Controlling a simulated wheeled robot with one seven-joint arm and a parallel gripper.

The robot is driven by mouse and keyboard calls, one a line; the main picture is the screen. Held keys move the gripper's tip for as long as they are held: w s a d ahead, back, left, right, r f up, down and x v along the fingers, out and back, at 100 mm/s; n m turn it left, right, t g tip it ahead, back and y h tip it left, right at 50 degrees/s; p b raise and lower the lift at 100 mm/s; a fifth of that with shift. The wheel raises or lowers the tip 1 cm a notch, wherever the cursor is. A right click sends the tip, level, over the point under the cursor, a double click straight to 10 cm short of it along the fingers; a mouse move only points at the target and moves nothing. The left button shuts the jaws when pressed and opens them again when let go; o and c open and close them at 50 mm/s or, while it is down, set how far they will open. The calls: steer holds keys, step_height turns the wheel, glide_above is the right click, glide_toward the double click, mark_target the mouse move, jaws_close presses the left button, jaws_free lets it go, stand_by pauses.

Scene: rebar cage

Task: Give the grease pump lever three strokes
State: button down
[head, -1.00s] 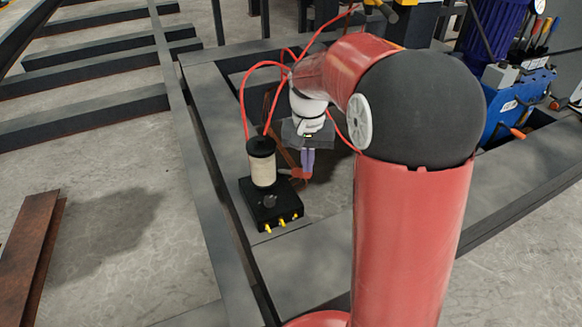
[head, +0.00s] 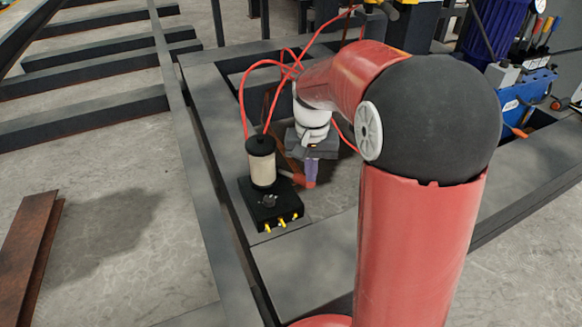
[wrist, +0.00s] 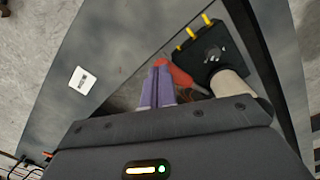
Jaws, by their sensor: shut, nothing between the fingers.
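The grease pump is a black box (head: 262,212) with a cream cylinder (head: 262,168), black cap and yellow fittings; its box also shows in the wrist view (wrist: 208,57). Its red lever (head: 298,178) sticks out to the right of the box. In the wrist view the lever's red grip (wrist: 181,76) lies right beside my purple fingertips. My gripper (head: 311,178) points down at the lever's outer end, with its fingers together and nothing between them; they show in the wrist view (wrist: 160,66). It appears to be at or touching the grip, but I cannot tell contact for certain.
Red hoses (head: 243,100) loop from the pump up behind my arm. The pump stands on a dark steel frame (head: 215,150). A blue machine (head: 525,100) stands at the far right. Rusty steel (head: 28,250) lies on the floor at left.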

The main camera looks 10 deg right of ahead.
steer(key=shift+f, duration=0.15)
steer(key=shift+s+d+f+b, duration=0.1)
steer(key=shift+s+f+b, duration=0.25)
steer(key=shift+s+f, duration=0.1)
stand_by(0.3)
steer(key=shift+s+f+b, duration=0.3)
steer(key=shift+f+b, duration=0.1)
steer(key=shift+f, duration=0.2)
steer(key=shift+s+d+f+b, duration=0.1)
steer(key=shift+s+f+b, duration=0.2)
steer(key=shift+f+b, duration=0.25)
steer(key=shift+f, duration=0.15)
